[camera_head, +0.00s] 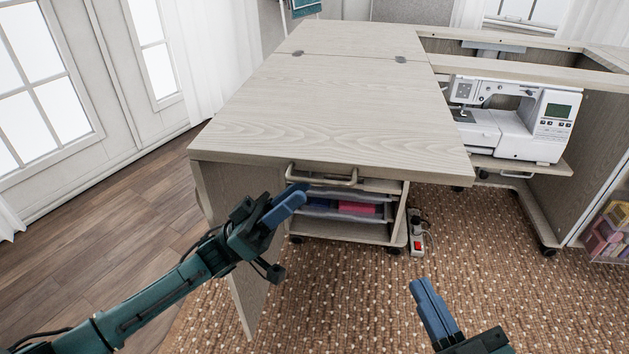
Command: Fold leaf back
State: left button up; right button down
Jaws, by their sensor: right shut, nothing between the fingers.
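The pale wood leaf (320,120) lies flat and level, forming the near part of the cabinet top. Two grey round hinges (401,60) sit on the seam between it and the far top panel (350,38). A curved handle (323,177) shows just below the leaf's near edge. My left gripper (298,192) is in front of and just below the handle, apart from it as far as I can see; its blue fingers look closed together and empty. My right gripper (420,288) is shut and empty, low over the carpet, away from the leaf.
A white sewing machine (515,118) stands on a lowered shelf to the right. An upright panel (236,265) stands under the leaf's left side. Drawers (345,208) sit beneath the leaf. A power strip (417,238) lies on the carpet. The leaf's top is bare.

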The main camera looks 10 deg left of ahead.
aim_at(314, 179)
pick_arm(q)
jog(key=shift+x, duration=2.3)
jog(key=shift+f, duration=0.1)
grip_shut()
